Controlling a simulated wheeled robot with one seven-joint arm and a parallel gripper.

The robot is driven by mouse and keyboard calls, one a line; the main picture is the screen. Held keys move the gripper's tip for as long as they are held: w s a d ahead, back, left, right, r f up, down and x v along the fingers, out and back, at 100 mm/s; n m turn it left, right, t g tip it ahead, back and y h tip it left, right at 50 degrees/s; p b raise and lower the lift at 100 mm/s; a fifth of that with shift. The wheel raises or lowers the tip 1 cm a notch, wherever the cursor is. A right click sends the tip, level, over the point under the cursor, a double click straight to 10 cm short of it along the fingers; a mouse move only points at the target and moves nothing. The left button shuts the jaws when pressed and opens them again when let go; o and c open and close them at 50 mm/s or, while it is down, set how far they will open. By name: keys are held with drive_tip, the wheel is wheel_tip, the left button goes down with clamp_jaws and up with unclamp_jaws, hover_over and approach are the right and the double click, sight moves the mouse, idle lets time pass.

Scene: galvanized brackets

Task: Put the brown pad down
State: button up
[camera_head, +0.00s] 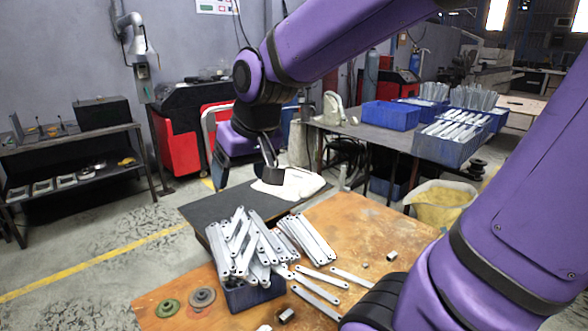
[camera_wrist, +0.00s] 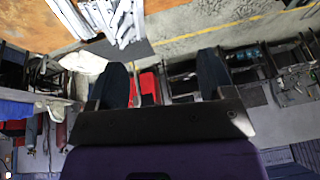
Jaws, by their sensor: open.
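The brown pad (camera_head: 202,297) is a round disc with a small dark centre. It lies flat on the rusty orange table (camera_head: 365,225) near its front left, beside a similar green disc (camera_head: 167,307). My gripper (camera_head: 245,183) is up and behind it, over the far dark board, with its fingers apart and nothing seen between them. In the wrist view my gripper (camera_wrist: 161,68) also shows two spread dark fingers with an empty gap. The brown pad does not show in the wrist view.
A blue bin (camera_head: 252,297) heaped with galvanized brackets (camera_head: 240,240) stands right of the pad. Loose brackets (camera_head: 316,292) and small metal pieces lie farther right. A white cloth (camera_head: 292,184) lies by the dark board (camera_head: 215,207). My arm covers the table's right side.

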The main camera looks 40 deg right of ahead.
drive_tip(key=s+d+r+n, duration=0.1)
drive_tip(key=s+d+r, duration=0.1)
drive_tip(key=s, duration=0.9)
drive_tip(key=shift+s+r+t+h, duration=0.3)
drive_tip(key=shift+r+h, duration=0.1)
drive_tip(key=shift+r, duration=0.3)
drive_tip(key=shift+w, duration=0.1)
